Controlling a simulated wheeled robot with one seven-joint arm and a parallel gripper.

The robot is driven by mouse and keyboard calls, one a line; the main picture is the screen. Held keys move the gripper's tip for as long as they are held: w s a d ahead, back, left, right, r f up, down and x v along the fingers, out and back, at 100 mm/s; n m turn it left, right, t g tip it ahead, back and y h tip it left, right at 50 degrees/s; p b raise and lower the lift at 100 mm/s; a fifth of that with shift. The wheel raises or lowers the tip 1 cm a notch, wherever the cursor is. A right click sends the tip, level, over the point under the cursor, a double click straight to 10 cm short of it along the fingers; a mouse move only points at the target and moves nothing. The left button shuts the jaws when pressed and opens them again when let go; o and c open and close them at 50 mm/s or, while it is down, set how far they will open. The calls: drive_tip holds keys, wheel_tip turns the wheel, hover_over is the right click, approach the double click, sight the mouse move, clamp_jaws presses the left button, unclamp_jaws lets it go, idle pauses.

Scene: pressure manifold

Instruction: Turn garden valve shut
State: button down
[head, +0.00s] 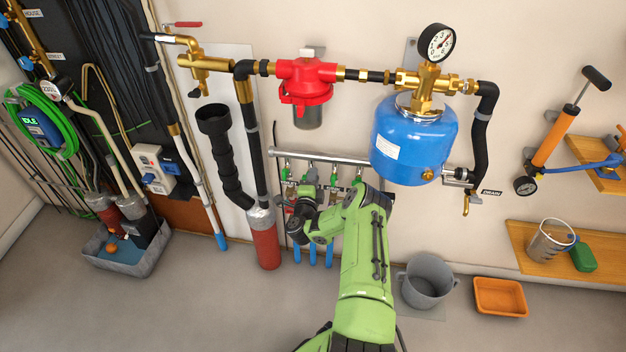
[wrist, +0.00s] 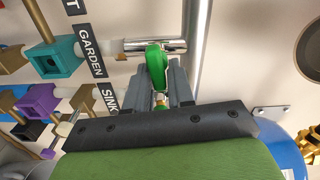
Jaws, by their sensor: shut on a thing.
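In the wrist view, a green valve handle (wrist: 156,65) sits between the two grey fingers of my gripper (wrist: 163,84). The fingers are shut on the handle, and their pads hide part of its sides. A black GARDEN label (wrist: 88,52) is to its left, beside the same branch. A SINK label (wrist: 108,97) is lower down. In the head view, my gripper (head: 310,188) is up at the row of valves under the silver manifold pipe (head: 335,157). My own arm hides part of the valves there, and the handle I hold is not clear in that view.
A blue pressure tank (head: 412,140) hangs just right of my arm, and a red filter (head: 305,82) is above. A red cylinder (head: 265,245) stands to the left. A grey bucket (head: 428,282) and an orange tray (head: 499,297) are on the floor at right.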

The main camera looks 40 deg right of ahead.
drive_tip(key=shift+f+m, duration=0.25)
drive_tip(key=shift+m, duration=0.35)
drive_tip(key=c, duration=1.1)
unclamp_jaws()
drive_tip(key=shift+r, duration=0.1)
drive_tip(key=shift+c, duration=0.2)
drive_tip(key=p+v, duration=1.5)
drive_tip(key=v, duration=0.1)
